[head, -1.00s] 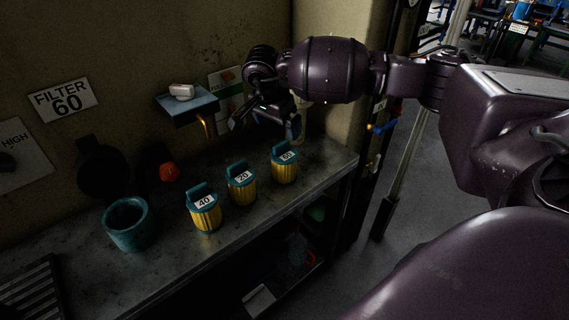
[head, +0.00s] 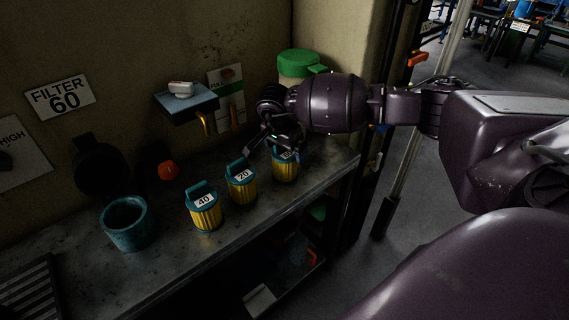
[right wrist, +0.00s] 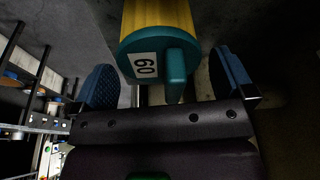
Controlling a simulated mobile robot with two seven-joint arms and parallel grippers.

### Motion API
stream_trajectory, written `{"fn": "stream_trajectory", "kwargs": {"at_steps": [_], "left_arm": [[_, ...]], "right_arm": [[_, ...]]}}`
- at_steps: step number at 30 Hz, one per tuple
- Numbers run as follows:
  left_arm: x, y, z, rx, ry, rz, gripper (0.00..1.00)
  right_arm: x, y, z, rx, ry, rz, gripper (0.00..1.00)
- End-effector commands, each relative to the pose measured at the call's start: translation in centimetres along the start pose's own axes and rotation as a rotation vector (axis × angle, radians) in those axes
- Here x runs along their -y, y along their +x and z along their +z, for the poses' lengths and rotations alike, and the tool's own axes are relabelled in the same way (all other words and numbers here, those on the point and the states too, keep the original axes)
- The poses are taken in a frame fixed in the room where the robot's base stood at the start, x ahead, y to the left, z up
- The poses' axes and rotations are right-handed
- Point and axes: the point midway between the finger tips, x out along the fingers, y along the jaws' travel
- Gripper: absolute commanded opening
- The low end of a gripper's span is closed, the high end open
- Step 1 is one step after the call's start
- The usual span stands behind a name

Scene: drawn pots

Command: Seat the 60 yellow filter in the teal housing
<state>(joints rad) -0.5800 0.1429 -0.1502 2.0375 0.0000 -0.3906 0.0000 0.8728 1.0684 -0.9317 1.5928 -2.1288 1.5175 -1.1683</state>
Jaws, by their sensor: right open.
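The 60 yellow filter (head: 285,172) stands upright at the right end of a row on the bench, its teal top partly hidden by my right gripper (head: 274,147). In the right wrist view the filter's teal cap and upright handle (right wrist: 175,75), with the 60 label, lie between the two open blue fingers (right wrist: 163,68), the handle nearer the right finger. No grip on it shows. The teal housing (head: 128,224) is an open, round cup on the bench at the left, and looks empty. My left gripper is not in view.
The 20 filter (head: 241,184) and 40 filter (head: 204,208) stand between the 60 filter and the housing. A small wall shelf (head: 187,103) with a yellow hook is behind. A green-lidded container (head: 300,65) stands at the back. A slatted grate (head: 32,290) lies front left.

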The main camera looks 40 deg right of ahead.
Motion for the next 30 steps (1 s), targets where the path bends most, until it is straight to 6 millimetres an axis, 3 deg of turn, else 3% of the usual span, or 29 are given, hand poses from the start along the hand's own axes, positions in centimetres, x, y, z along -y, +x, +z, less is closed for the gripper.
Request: {"fn": "stream_trajectory", "kwargs": {"at_steps": [8,21,30], "left_arm": [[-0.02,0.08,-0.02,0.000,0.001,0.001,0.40],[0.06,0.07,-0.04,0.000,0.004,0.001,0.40],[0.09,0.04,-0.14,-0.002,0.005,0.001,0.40]], "right_arm": [[0.03,0.59,0.00,0.000,0.000,-0.002,1.00],[0.04,0.54,-0.01,0.000,0.000,-0.002,0.37],[0.06,0.11,-0.14,-0.001,0.000,-0.003,0.37]]}}
